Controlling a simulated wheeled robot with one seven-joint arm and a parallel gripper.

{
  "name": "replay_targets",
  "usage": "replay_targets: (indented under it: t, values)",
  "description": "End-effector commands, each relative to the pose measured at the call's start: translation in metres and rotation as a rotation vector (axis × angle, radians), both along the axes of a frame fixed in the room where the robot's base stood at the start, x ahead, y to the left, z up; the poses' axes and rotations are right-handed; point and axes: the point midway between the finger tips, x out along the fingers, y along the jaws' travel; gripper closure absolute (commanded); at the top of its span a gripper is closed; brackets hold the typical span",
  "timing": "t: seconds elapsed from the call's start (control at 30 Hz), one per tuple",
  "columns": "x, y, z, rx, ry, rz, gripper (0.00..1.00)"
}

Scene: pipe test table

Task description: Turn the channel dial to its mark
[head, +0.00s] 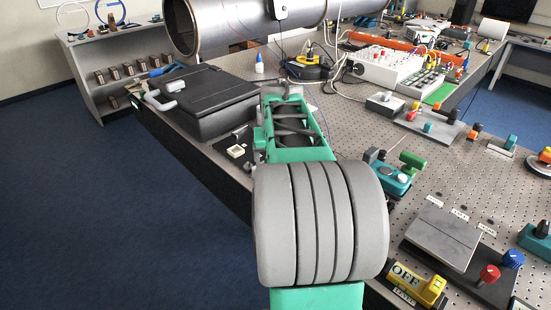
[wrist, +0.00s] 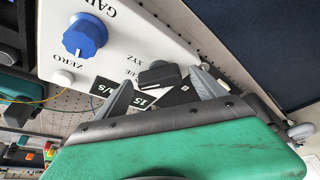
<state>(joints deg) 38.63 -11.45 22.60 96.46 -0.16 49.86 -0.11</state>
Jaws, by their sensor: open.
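In the wrist view a white instrument panel (wrist: 115,62) carries a black knob (wrist: 159,74) beside the letters XYZ. This looks like the channel dial, but its full name and any pointer or mark cannot be made out. My gripper (wrist: 162,79) is open, with one grey finger to either side of the black knob. Whether the fingers touch it cannot be told. A blue GAIN knob (wrist: 85,35) and a white ZERO button (wrist: 63,78) are on the same panel. In the head view my own arm fills the middle, and neither the panel nor the fingertips can be made out.
A black case (head: 205,98) stands left of my arm near the table edge. A large metal pipe (head: 240,24) lies behind. A white box with controls (head: 390,68) and a teal device (head: 389,181) are to the right. Blue floor (head: 70,190) is open at the left.

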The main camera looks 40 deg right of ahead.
Motion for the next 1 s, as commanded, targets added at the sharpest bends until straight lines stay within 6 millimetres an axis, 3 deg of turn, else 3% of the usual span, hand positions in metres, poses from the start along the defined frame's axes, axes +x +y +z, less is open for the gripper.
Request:
replay_targets:
  t: [0.27, 0.6, 1.0]
  values:
    - [-0.003, 0.002, 0.009, -0.001, -0.002, 0.000, 0.20]
    - [-0.021, 0.017, 0.066, -0.001, -0.002, 0.000, 0.20]
    - [-0.024, 0.019, 0.072, 0.000, 0.000, 0.000, 0.20]
